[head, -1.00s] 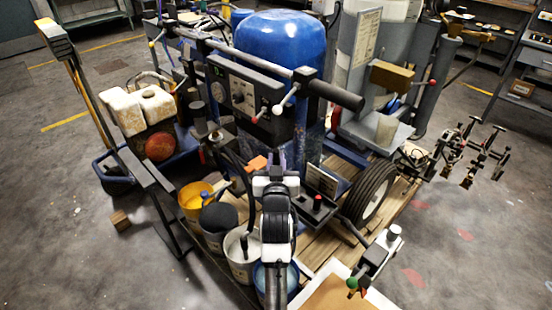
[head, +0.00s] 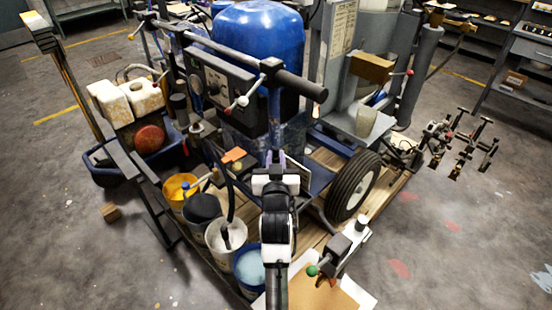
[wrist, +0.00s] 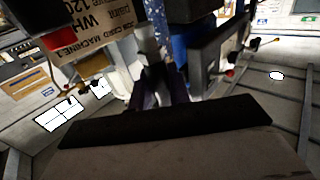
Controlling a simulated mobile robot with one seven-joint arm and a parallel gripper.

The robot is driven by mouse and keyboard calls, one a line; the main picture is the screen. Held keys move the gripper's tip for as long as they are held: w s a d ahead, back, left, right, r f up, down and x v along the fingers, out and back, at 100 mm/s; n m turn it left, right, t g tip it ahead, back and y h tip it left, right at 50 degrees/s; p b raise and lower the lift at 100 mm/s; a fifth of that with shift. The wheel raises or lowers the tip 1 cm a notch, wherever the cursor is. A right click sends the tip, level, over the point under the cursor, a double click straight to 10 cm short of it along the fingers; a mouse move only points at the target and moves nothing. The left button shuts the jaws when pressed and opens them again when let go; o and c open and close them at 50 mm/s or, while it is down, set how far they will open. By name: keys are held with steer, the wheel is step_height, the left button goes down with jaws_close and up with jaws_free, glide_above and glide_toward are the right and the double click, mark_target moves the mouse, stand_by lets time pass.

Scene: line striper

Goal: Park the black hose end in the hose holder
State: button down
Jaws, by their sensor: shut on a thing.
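My gripper (head: 282,158) is in the middle of the head view, in front of the blue tank and above the cart's deck. It points away from the camera and is shut. Its own wrist hides most of what it holds. A black hose (head: 229,190) hangs left of my wrist and runs down into a white bucket (head: 212,240). I cannot pick out the hose holder with certainty.
A blue tank (head: 258,35) stands behind a handlebar (head: 225,58) with levers. Several buckets, including a yellow one (head: 180,190) and a blue-rimmed one (head: 247,268), line the left of the deck. A black wheel (head: 355,187) is right of my gripper.

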steer(key=shift+f+b, duration=1.85)
steer(key=shift+f, duration=0.65)
steer(key=shift+f+b, duration=1.3)
steer(key=shift+f, duration=0.4)
steer(key=c, duration=1.2)
jaws_free()
steer(key=shift+c, duration=0.2)
steer(key=shift+o, duration=0.5)
steer(key=shift+o, duration=0.9)
steer(key=shift+d, duration=0.1)
steer(key=shift+s+d, duration=0.1)
steer(key=shift+s, duration=0.4)
steer(key=s, duration=0.6)
